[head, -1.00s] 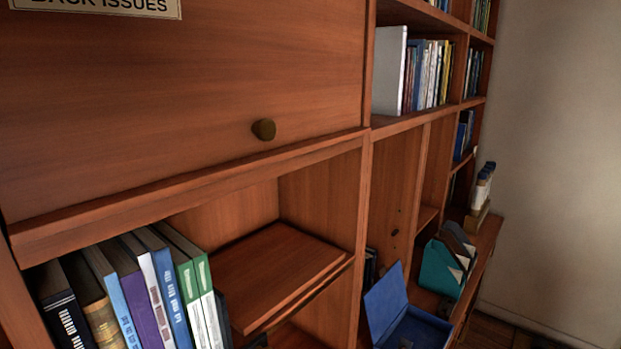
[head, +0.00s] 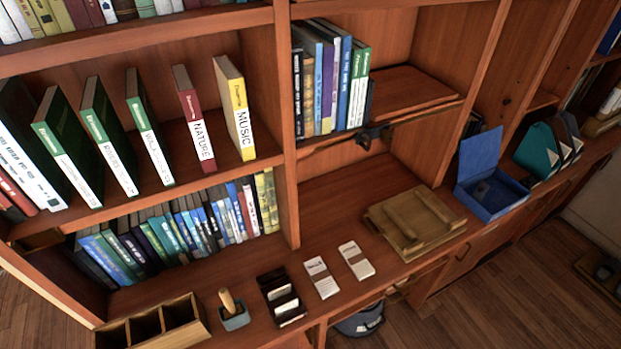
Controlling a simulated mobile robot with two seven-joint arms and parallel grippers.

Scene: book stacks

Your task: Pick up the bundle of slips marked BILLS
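Two bundles of white slips lie on the wooden counter, each with a brownish band around it. The left bundle (head: 321,285) has small dark lettering near its top edge, too small to read for sure. The right bundle (head: 357,269) lies just beside it, apart from it, and its marking cannot be read either. I cannot tell which one is marked BILLS. A dark tray (head: 270,280) with pale slips in its slots stands just left of the bundles. Neither of my grippers shows in the head view.
Left of the tray are a small blue-grey holder (head: 235,319) with a wooden handle and a wooden compartment box (head: 150,328). A wooden press or board (head: 415,222) and an open blue box (head: 490,190) stand to the right. Books fill the shelves above. The counter behind the bundles is clear.

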